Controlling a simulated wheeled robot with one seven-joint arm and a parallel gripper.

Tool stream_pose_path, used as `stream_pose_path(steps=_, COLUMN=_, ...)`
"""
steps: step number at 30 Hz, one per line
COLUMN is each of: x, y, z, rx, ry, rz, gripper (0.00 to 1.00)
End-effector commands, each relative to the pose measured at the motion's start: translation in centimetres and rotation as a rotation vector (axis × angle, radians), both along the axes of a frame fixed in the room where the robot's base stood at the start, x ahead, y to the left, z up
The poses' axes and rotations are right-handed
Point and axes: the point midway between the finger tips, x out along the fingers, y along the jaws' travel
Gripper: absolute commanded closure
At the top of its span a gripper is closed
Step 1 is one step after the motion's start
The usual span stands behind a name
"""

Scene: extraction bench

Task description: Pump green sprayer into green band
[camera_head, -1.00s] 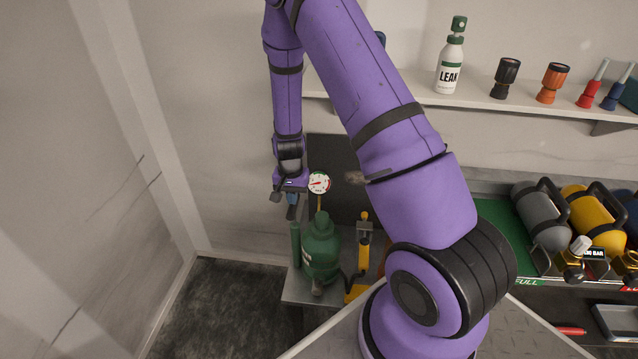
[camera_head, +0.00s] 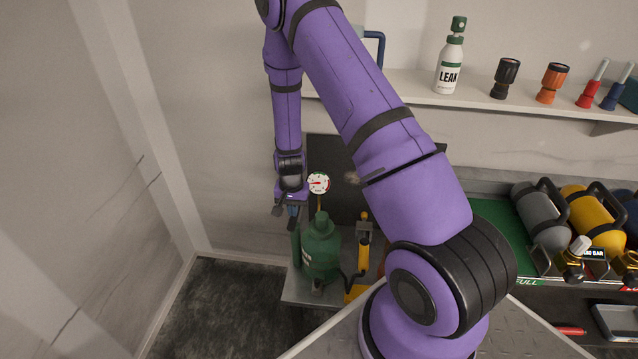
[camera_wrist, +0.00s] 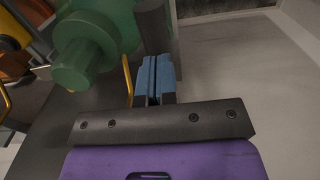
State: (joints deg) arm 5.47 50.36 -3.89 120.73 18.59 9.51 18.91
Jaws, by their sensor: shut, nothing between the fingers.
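The green sprayer (camera_head: 321,252) stands on a low grey shelf in the head view, left of my arm's base. Its round dial gauge (camera_head: 319,183) sits on a thin stem above it, with red and green bands and a needle pointing left. A narrow dark green cylinder (camera_head: 296,246) stands at the sprayer's left side. My gripper (camera_head: 291,216) is shut and empty, pointing down just above that cylinder. In the wrist view, the blue fingertips (camera_wrist: 153,76) are together near a dark cylinder (camera_wrist: 152,26), beside the green tank (camera_wrist: 112,28); contact cannot be told.
A yellow tool (camera_head: 361,270) stands right of the sprayer, close by. A dark panel (camera_head: 335,160) is behind the gauge. A wall shelf (camera_head: 470,97) carries a LEAK bottle (camera_head: 450,65) and several fittings. Grey and yellow cylinders lie at right. Floor at left is clear.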

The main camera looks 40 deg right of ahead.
Motion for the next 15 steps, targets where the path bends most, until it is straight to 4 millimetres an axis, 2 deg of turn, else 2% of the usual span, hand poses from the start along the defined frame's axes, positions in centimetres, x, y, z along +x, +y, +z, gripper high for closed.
stream_pose_path(steps=15, x=0.0, y=0.0, z=4.6, rx=-0.001, ry=-0.001, rz=0.000, gripper=1.00)
